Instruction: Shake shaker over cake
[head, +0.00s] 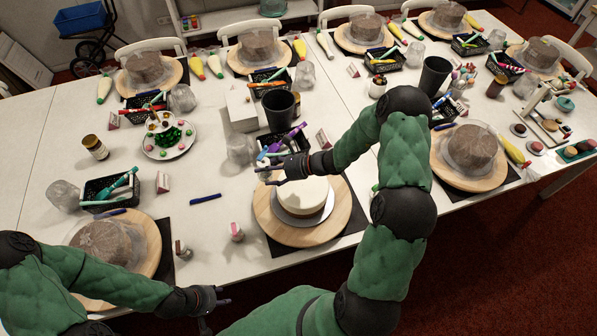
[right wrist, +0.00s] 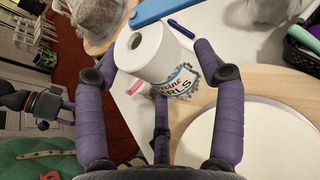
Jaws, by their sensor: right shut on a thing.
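The white round cake (head: 303,196) sits on a wooden turntable (head: 332,222) at the table's front middle; the cake's top also shows in the right wrist view (right wrist: 265,145). My right gripper (head: 268,177) is over the cake's far left edge. In the right wrist view it is shut on the shaker (right wrist: 152,55), a white cylinder with a hole in its end and a printed label. The shaker is tilted and clear of the cake; in the head view the hand mostly hides it. My left gripper (head: 223,297) is open and empty, low in front of the table.
A black basket of pens (head: 275,150) and a dark cup (head: 280,108) stand behind the cake. Two small jars (head: 236,232) (head: 183,250) stand left of the turntable. A blue pen (head: 205,199) lies on bare table. Other cakes on turntables (head: 470,148) stand around.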

